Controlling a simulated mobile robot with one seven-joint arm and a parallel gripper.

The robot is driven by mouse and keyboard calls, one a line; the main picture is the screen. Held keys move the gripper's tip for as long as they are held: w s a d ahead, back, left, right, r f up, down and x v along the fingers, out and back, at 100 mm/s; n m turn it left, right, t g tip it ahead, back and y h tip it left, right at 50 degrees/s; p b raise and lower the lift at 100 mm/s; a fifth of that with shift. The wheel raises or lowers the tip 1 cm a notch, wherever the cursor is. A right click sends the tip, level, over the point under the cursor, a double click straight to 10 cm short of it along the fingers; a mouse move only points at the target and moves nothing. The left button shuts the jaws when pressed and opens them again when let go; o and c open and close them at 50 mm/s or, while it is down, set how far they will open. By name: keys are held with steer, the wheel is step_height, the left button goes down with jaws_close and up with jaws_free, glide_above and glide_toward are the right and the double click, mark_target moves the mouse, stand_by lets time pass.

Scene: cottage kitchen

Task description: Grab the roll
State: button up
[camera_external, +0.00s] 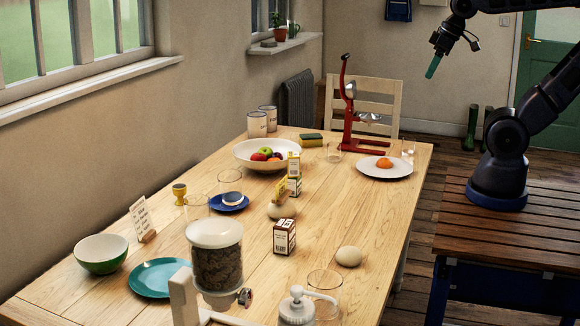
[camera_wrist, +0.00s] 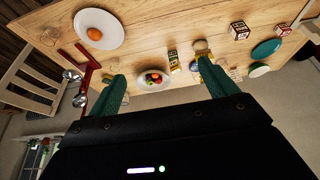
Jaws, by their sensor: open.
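A pale round roll (camera_external: 348,256) lies on the bare table at the front right. A second pale, roll-like round thing (camera_external: 281,210) lies near the table's middle, beside small boxes. I cannot tell for sure which of them is a roll. A tan round shape (camera_wrist: 201,46) shows by the right fingertip in the wrist view, partly hidden. My gripper (camera_external: 433,68) is raised high beyond the table's far right corner, well away from both. Its green fingers are wide apart and empty in the wrist view (camera_wrist: 160,70).
A fruit bowl (camera_external: 264,164), a white plate (camera_external: 372,171) with an orange thing, and a red press (camera_external: 349,120) stand toward the back. A small carton (camera_external: 284,237), a glass (camera_external: 324,288) and a jar grinder (camera_external: 216,262) stand near the front roll. Bare wood lies to its right.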

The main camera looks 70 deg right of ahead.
steer(key=shift+w, duration=0.1)
steer(key=w+a+f+n+g, duration=0.1)
steer(key=w+a+f+n, duration=0.25)
steer(key=w+a, duration=0.45)
steer(key=n+g, duration=0.4)
steer(key=n, duration=0.4)
glide_above(350, 248)
step_height(350, 248, down, 28)
steer(key=shift+a+f, duration=0.25)
steer(key=shift+f, duration=0.45)
steer(key=shift+d+f, duration=0.15)
steer(key=shift+f, duration=2.35)
steer(key=shift+d+f, duration=0.1)
steer(key=shift+f, duration=2.4)
steer(key=c, duration=0.8)
